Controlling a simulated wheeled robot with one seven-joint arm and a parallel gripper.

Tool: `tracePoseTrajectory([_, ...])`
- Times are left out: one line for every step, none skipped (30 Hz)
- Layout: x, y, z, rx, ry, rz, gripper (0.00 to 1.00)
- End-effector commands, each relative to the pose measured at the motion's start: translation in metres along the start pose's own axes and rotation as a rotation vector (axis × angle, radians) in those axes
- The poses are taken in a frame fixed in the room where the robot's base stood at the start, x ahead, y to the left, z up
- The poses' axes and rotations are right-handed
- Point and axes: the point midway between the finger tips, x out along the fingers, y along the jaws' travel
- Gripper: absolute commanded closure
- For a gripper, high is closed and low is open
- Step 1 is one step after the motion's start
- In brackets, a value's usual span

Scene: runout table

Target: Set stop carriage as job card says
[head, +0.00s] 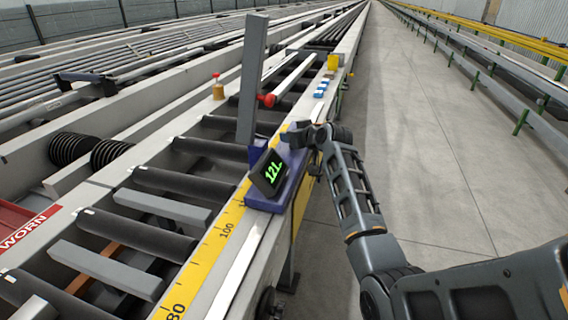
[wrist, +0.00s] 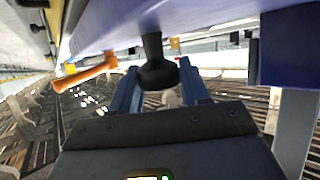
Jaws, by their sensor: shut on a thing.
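The stop carriage (head: 268,195) is a blue block on the rail beside the rollers, with a tall grey stop plate (head: 252,75) standing from it. Its tilted black display (head: 268,174) shows green characters like "121" or "12L"; I cannot tell the last one. A yellow scale (head: 212,247) with marks 80 and 100 runs along the rail. My gripper (head: 303,140) is at the carriage's right side. In the wrist view my gripper (wrist: 159,68) has its two fingers shut around a black knob (wrist: 157,72) under the blue body. An orange lever (wrist: 85,75) is left of the knob. No job card is readable.
Grey rollers (head: 175,183) and slats lie left of the rail. A red knob (head: 266,100) is by the stop plate. A red "WORN" bin (head: 22,228) is at the far left. Blue and yellow items (head: 321,88) sit further along the rail. The aisle floor (head: 430,150) is clear.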

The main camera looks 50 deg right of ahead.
Motion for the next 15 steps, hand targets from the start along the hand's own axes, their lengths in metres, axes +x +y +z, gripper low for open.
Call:
tracePoseTrajectory([0.012, 0.011, 0.001, 0.001, 0.004, 0.003, 1.00])
tracePoseTrajectory([0.016, 0.016, -0.002, 0.002, 0.006, 0.003, 1.00])
tracePoseTrajectory([0.022, 0.022, -0.004, 0.002, 0.005, 0.002, 1.00])
tracePoseTrajectory([0.026, 0.026, -0.006, 0.000, 0.005, 0.002, 1.00])
tracePoseTrajectory([0.030, 0.030, -0.008, 0.000, 0.004, 0.002, 1.00])
tracePoseTrajectory([0.034, 0.036, -0.010, 0.001, 0.003, 0.002, 1.00])
tracePoseTrajectory([0.037, 0.039, -0.012, 0.001, 0.003, 0.002, 1.00])
tracePoseTrajectory([0.040, 0.042, -0.013, 0.000, 0.003, 0.002, 1.00])
tracePoseTrajectory([0.043, 0.045, -0.015, 0.000, 0.002, 0.001, 1.00])
tracePoseTrajectory([0.045, 0.048, -0.016, -0.001, 0.002, 0.000, 1.00])
tracePoseTrajectory([0.048, 0.050, -0.017, 0.000, 0.002, 0.000, 1.00])
tracePoseTrajectory([0.050, 0.052, -0.018, 0.000, 0.002, 0.000, 1.00])
tracePoseTrajectory([0.051, 0.054, -0.020, 0.000, 0.002, 0.000, 1.00])
tracePoseTrajectory([0.052, 0.055, -0.020, 0.000, 0.001, 0.000, 1.00])
tracePoseTrajectory([0.054, 0.057, -0.021, 0.000, 0.001, 0.000, 1.00])
